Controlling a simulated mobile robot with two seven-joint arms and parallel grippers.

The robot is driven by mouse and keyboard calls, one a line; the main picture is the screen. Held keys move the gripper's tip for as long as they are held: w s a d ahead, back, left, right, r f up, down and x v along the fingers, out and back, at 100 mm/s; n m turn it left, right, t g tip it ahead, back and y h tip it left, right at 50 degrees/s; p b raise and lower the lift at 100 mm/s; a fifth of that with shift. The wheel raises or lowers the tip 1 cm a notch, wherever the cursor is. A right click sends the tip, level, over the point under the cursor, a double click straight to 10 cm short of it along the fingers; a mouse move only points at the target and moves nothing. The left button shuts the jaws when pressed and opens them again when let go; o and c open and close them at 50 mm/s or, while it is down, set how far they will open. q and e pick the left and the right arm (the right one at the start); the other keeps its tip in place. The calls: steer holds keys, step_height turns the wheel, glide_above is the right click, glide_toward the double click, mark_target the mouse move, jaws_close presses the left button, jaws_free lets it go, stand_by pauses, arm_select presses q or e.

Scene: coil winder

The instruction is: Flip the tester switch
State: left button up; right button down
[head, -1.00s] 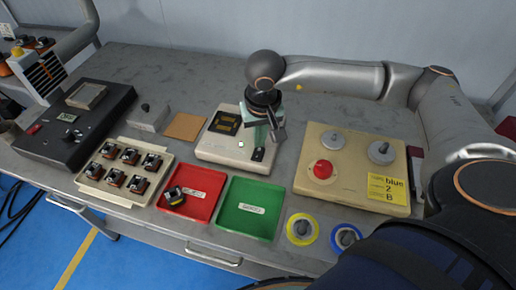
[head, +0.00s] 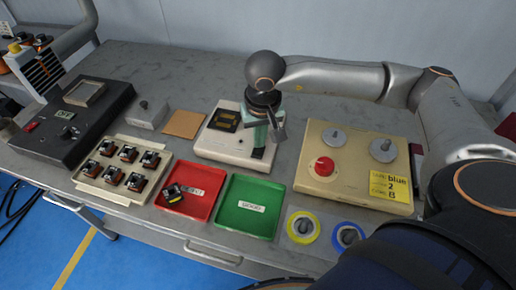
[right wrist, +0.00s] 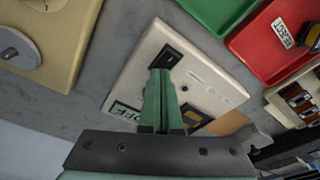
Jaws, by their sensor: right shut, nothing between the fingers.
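The tester is a pale box (head: 219,150) in the middle of the bench, with a dark display window on top. Its black rocker switch (right wrist: 171,56) shows in the right wrist view, near one end of the box. My right gripper (head: 273,138) points down over the tester's right part. In the right wrist view its green fingers (right wrist: 160,72) are shut together and empty, with their tips at the switch's edge. I cannot tell whether they touch it. The fingers cover part of the tester's top. My left gripper is not in view.
A red tray (head: 207,204) with one part in it and a green tray (head: 232,220) lie in front of the tester. A beige box with a red knob (head: 314,183) stands to the right. A parts tray (head: 84,184) and a dark unit (head: 112,98) stand left.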

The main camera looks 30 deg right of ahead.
step_height(320, 180, up, 7)
steer(key=p, duration=0.3)
steer(key=shift+p, duration=0.4)
stand_by(0.6)
